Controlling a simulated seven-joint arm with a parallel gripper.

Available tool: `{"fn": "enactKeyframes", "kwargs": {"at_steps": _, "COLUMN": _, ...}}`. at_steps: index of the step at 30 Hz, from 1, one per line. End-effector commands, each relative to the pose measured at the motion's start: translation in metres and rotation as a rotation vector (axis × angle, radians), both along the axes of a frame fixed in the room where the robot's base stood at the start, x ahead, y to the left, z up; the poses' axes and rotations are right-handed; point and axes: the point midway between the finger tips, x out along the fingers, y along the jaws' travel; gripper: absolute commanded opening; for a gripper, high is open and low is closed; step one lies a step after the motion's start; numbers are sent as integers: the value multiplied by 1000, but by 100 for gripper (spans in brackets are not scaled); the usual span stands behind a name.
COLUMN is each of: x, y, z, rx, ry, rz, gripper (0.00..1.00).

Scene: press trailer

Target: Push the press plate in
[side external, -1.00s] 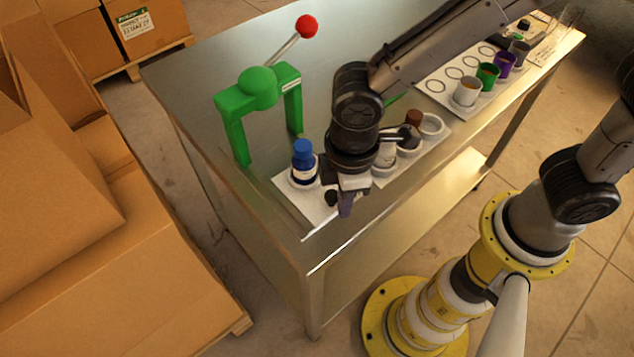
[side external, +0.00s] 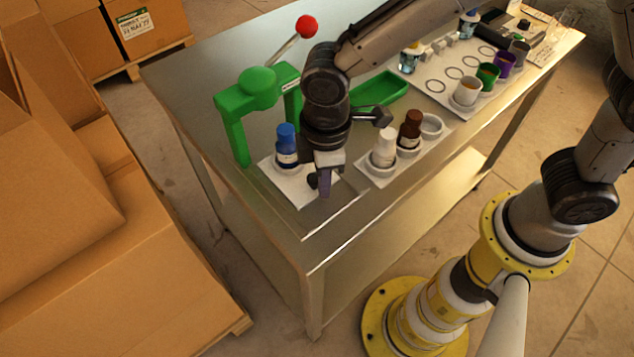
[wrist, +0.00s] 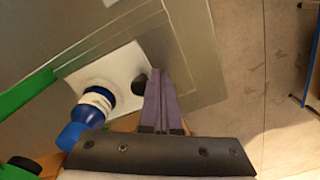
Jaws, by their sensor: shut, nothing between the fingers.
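The white press plate (side external: 294,192) lies on the metal table in front of the green press (side external: 258,88), part of it toward the press frame. A blue bottle (side external: 287,155) stands upright on it. A black knob (side external: 312,181) is at the plate's front edge. My gripper (side external: 325,190) is shut and empty, with its fingers pointing down beside the knob. In the wrist view the purple-grey fingers (wrist: 166,90) are together just beside the knob (wrist: 140,82), with the plate (wrist: 122,62) and bottle (wrist: 90,112) to their left. I cannot tell whether the fingers touch the knob.
To the right are a holder with a white bottle (side external: 385,148) and a brown bottle (side external: 411,130), a green tray (side external: 380,90), and a white board (side external: 425,75) with several cups. The press lever ends in a red ball (side external: 307,26). The table's front edge is close.

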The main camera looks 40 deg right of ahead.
Motion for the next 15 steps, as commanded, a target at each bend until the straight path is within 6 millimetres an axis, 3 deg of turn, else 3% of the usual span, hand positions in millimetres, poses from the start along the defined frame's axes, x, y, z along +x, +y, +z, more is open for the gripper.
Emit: {"fn": "enactKeyframes", "kwargs": {"at_steps": 15, "x": 34, "y": 0, "z": 0, "rx": 1, "ry": -2, "rz": -2, "gripper": 0}}
